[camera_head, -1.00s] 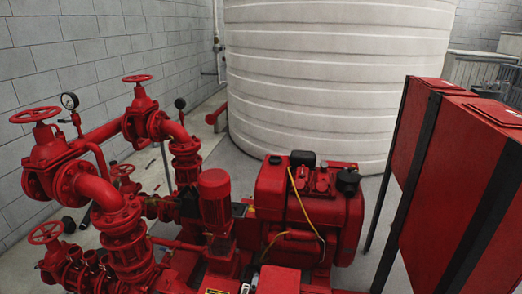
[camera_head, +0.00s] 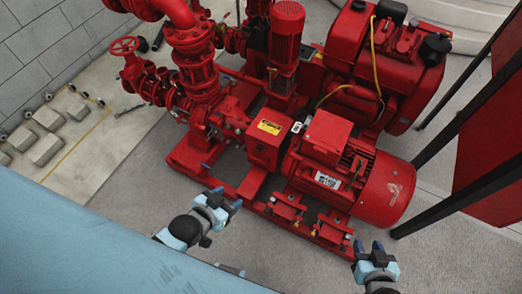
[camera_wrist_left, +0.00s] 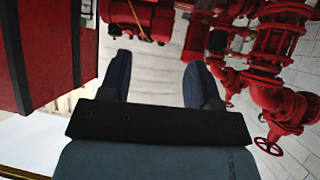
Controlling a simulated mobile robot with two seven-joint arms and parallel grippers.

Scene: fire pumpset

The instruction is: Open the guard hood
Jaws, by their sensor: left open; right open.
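The red guard hood (camera_head: 267,142) is a small boxy cover with a yellow label, between the pump body and the red motor (camera_head: 345,172). It looks shut. My left gripper (camera_head: 226,199) is open and empty, in front of the pumpset's base frame and below left of the hood in the head view. In the left wrist view my left gripper (camera_wrist_left: 157,72) shows two spread dark fingers with nothing between them. My right gripper (camera_head: 369,247) is open and empty, near the base frame's front right corner, apart from the hood.
Red pipes and valves (camera_head: 197,62) stand at the left of the hood, with a vertical red pump motor (camera_head: 286,45) behind it. A red engine (camera_head: 385,62) is at the back right. A red cabinet (camera_head: 490,150) on dark posts stands at the right. Grey floor in front is clear.

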